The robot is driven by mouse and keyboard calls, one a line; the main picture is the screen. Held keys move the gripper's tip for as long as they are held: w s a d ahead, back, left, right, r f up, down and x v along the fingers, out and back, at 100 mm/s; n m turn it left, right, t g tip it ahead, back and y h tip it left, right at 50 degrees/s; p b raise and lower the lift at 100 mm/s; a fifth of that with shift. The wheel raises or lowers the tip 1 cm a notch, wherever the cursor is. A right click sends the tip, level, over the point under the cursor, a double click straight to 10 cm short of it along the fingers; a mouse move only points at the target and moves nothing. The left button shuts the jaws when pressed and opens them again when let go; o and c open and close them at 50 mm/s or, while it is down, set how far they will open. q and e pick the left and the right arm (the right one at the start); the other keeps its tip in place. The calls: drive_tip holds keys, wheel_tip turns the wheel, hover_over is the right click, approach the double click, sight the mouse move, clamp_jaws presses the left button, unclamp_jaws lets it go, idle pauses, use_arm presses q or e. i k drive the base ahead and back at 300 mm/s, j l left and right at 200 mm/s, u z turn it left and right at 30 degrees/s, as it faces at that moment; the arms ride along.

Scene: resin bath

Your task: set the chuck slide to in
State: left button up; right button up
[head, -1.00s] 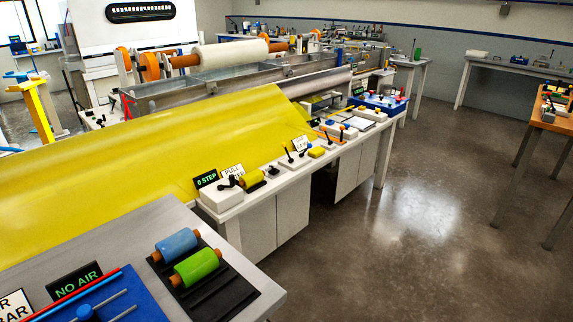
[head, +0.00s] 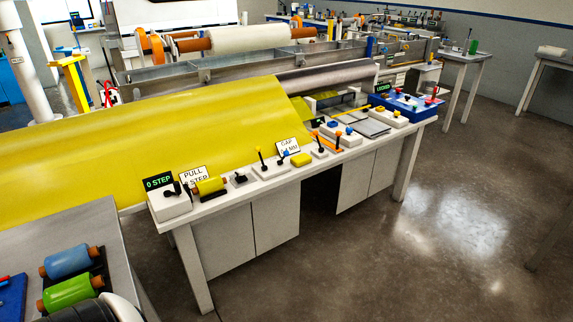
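I cannot make out a chuck slide for certain. A white bench (head: 225,208) carries several small controls along its front edge. Among them are two black levers with yellow and blue knobs (head: 271,163), a small black-knobbed block (head: 239,178) and an orange-handled lever (head: 337,137). A blue tray (head: 405,103) with red and green handles sits at the bench's far right end. A white roll (head: 250,38) on an orange-brown shaft lies behind, with orange discs (head: 150,48) at its left. Neither of my grippers is in view.
A grey table (head: 70,235) with blue and green rolls is at lower left. The floor (head: 440,230) at right is clear.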

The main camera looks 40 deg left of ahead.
sight(242, 178)
drive_tip(key=i+l+u, duration=0.2)
drive_tip(key=i, duration=0.2)
drive_tip(key=i+u, duration=0.2)
drive_tip(key=i, duration=0.2)
drive_tip(key=i+j+u, duration=0.1)
drive_tip(key=u, duration=0.3)
drive_tip(key=i+u, duration=0.5)
drive_tip(key=u, duration=0.25)
drive_tip(key=i+l+u, duration=0.1)
drive_tip(key=i+u, duration=0.15)
drive_tip(key=u, duration=0.15)
